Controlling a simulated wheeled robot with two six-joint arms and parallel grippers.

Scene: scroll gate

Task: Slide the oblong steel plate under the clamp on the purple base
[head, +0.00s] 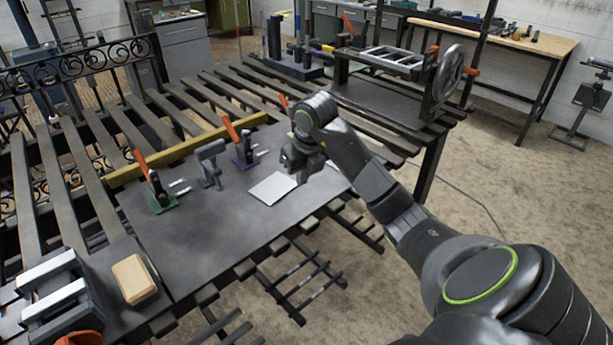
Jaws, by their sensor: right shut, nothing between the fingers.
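The purple base (246,161) stands on the dark work plate and carries a toggle clamp with an orange handle (231,130) pointing up. A flat pale grey plate (270,189) lies on the work plate, in front of the purple base and apart from it; I take it for the steel plate. Its right edge is near my gripper. My right gripper (294,170) is shut and empty, just above and to the right of the plate. Whether it touches anything is not clear. My left gripper is not in view.
A green base (164,204) with a similar orange-handled clamp stands to the left. A grey C-shaped clamp (210,162) stands between the two bases. A wooden block (134,279) lies at the front left. The dark work plate (205,245) is clear at its front middle.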

